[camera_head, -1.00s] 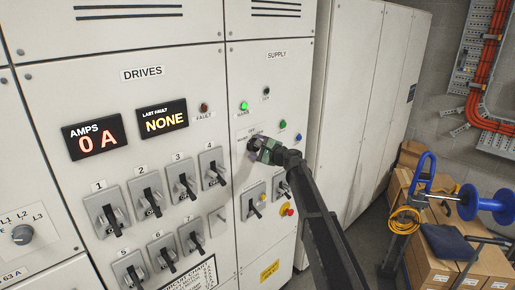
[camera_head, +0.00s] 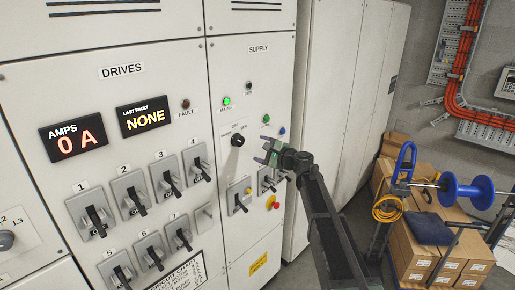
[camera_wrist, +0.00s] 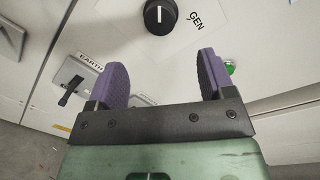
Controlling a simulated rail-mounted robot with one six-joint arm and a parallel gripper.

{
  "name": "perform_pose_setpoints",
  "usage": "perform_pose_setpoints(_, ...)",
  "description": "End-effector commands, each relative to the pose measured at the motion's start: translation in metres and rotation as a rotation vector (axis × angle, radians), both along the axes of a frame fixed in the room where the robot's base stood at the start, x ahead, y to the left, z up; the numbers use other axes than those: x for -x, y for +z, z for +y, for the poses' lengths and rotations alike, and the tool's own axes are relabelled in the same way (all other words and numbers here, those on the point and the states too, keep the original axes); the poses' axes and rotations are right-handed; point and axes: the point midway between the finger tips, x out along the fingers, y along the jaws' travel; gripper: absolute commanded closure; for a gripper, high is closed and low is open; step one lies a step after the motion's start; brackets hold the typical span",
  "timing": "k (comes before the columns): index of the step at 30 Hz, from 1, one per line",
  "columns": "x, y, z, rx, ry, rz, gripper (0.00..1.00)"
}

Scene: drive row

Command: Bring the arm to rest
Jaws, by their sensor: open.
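My gripper (camera_head: 268,150) is in front of the supply panel, to the right of and below the black selector knob (camera_head: 238,140). Its jaws are apart and nothing is between them. In the wrist view the two purple-padded fingers of my gripper (camera_wrist: 164,82) are spread, and the knob (camera_wrist: 159,16) lies beyond them, apart from them, near the label GEN. My arm reaches up from the bottom of the head view to the gripper.
The drives panel has several numbered switches (camera_head: 132,196) and displays reading 0 A (camera_head: 76,139) and NONE (camera_head: 145,118). A green lamp (camera_head: 227,101) is lit. Cardboard boxes (camera_head: 420,255) and a blue reel (camera_head: 465,192) stand at right. Bare floor lies between cabinets and boxes.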

Motion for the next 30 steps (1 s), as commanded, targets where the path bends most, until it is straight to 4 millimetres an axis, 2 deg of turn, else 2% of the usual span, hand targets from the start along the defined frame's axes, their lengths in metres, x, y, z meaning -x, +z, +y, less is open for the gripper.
perform_pose_setpoints(5,0.000,0.000,0.001,0.008,0.003,-0.010,0.24)
perform_pose_setpoints(7,0.010,-0.008,0.006,0.100,0.064,-0.060,0.24)
perform_pose_setpoints(8,0.021,-0.015,0.008,0.171,0.103,-0.084,0.24)
perform_pose_setpoints(11,0.084,-0.059,0.004,0.479,0.277,-0.158,0.24)
perform_pose_setpoints(12,0.114,-0.084,-0.004,0.613,0.355,-0.176,0.24)
perform_pose_setpoints(14,0.160,-0.123,-0.022,0.808,0.476,-0.185,0.24)
perform_pose_setpoints(15,0.190,-0.147,-0.038,0.929,0.554,-0.179,0.24)
perform_pose_setpoints(17,0.235,-0.181,-0.064,1.096,0.668,-0.153,0.24)
perform_pose_setpoints(18,0.264,-0.201,-0.083,1.199,0.740,-0.125,0.24)
perform_pose_setpoints(22,0.353,-0.253,-0.145,1.467,0.924,0.010,0.24)
perform_pose_setpoints(24,0.387,-0.272,-0.169,1.558,0.967,0.083,0.24)
perform_pose_setpoints(26,0.408,-0.288,-0.182,1.600,0.967,0.119,0.24)
perform_pose_setpoints(27,0.411,-0.294,-0.184,1.598,0.963,0.122,0.24)
perform_pose_setpoints(30,0.406,-0.293,-0.185,1.595,0.956,0.125,0.24)
